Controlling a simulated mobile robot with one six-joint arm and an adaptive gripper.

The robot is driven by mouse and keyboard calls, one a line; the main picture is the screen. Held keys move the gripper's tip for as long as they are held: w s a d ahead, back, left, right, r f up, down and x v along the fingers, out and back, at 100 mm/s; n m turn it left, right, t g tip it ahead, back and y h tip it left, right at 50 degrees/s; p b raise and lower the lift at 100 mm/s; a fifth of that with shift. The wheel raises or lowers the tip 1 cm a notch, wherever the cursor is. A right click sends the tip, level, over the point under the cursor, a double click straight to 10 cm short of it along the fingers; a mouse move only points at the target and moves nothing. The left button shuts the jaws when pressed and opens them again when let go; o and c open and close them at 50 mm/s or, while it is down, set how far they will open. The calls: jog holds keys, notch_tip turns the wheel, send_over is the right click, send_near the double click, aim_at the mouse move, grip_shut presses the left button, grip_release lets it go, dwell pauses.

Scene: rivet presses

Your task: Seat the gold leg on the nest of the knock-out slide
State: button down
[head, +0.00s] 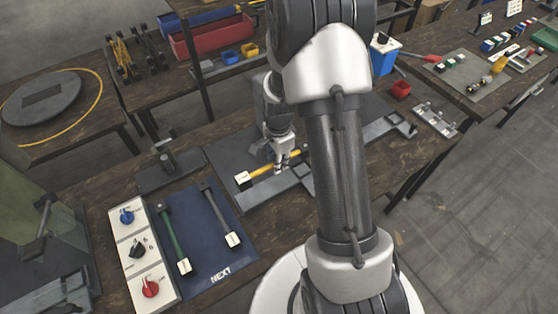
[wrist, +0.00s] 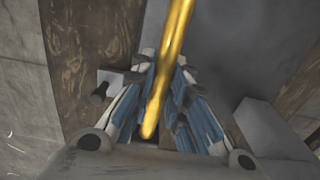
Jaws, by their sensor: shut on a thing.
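The gold leg (head: 264,168) is a yellow rod with a white tagged block (head: 243,180) at its left end. My gripper (head: 282,167) is shut on the rod, right of that block, over the grey plate. In the wrist view the gold leg (wrist: 170,65) runs from the top edge down between the blue-padded fingers (wrist: 160,110), slightly tilted. The knock-out slide seems to be the long grey rail (head: 270,198) just in front of the leg. My arm hides its middle, and I cannot make out the nest or whether the leg touches it.
A dark blue NEXT mat (head: 220,262) holds a green leg (head: 172,240) and a grey leg (head: 219,215), each with a white block. A panel with blue, black and red knobs (head: 137,250) stands left of it. A clamp fixture (head: 168,162) stands behind. A red cup (head: 401,90) is right.

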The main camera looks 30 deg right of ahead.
aim_at(279, 182)
jog(key=shift+f+b, duration=2.7)
jog(key=shift+f, duration=1)
jog(key=shift+f+b, duration=0.5)
jog(key=shift+f, duration=0.2)
jog(key=c, duration=1.5)
grip_release()
